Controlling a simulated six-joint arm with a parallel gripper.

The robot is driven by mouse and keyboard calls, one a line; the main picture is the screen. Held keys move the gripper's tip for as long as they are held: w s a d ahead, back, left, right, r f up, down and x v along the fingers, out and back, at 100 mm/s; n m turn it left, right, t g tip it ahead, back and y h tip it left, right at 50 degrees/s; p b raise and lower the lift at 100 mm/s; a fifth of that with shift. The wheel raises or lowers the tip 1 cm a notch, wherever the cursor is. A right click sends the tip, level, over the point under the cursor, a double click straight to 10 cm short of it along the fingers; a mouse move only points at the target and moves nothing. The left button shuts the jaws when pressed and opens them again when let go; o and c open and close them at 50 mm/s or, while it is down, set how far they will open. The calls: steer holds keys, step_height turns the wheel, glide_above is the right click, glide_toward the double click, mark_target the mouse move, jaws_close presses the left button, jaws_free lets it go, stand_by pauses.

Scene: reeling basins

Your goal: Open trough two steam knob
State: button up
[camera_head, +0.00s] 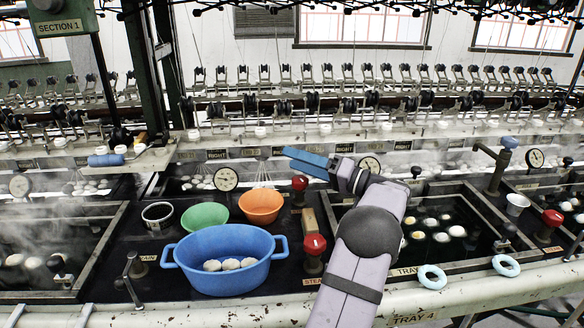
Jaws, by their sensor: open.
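A red knob (314,245) stands on a dark stem in front, right of the blue tub, with a partly covered label beginning "STEA" below it. A second red knob (300,183) stands farther back, and a third red knob (552,218) is at the right. I cannot read which knob belongs to trough two. My gripper (290,157) has blue fingers pointing left, above and behind the front knob, apart from all knobs as far as I can tell. It is open and seen nearly edge-on, with nothing visible in it. My arm hides part of the right basin.
A blue tub (225,262) with cocoons, a green bowl (205,217) and an orange bowl (261,206) stand left of the knobs. Dark water basin (440,228) lies right. Two pale blue rings (506,265) rest near the front edge. Gauges and a reeling rack stand behind.

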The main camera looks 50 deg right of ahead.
mark_target(305, 183)
steer(key=m, duration=0.2)
steer(key=m+h+p, duration=0.1)
steer(key=m, duration=0.2)
steer(key=r+m+h+p, duration=0.1)
steer(key=m, duration=0.2)
steer(key=shift+w+t, duration=0.15)
steer(key=shift+t, duration=0.15)
steer(key=m+h+p, duration=0.1)
steer(key=m, duration=0.4)
steer(key=s+f+m+h+p, duration=0.1)
steer(key=f+m, duration=0.1)
steer(key=m, duration=0.3)
steer(key=f+m+g+h+p, duration=0.1)
steer(key=f+m+h, duration=0.1)
steer(key=m, duration=0.3)
steer(key=s+f+m+h+p, duration=0.1)
steer(key=m, duration=0.4)
steer(key=shift+s+d+f+h, duration=0.3)
steer(key=shift+s+f+h, duration=0.05)
steer(key=shift+f+h, duration=0.05)
steer(key=shift+s+f+m+g+h, duration=0.15)
steer(key=shift+s+f+m+g, duration=0.1)
steer(key=shift+f+m, duration=0.35)
steer(key=shift+s+f+m+g+h, duration=0.15)
steer(key=shift+f+m+g, duration=0.1)
steer(key=shift+m, duration=0.55)
steer(key=shift+p+x, duration=0.8)
steer(key=shift+x, duration=2.95)
steer(key=c, duration=1.1)
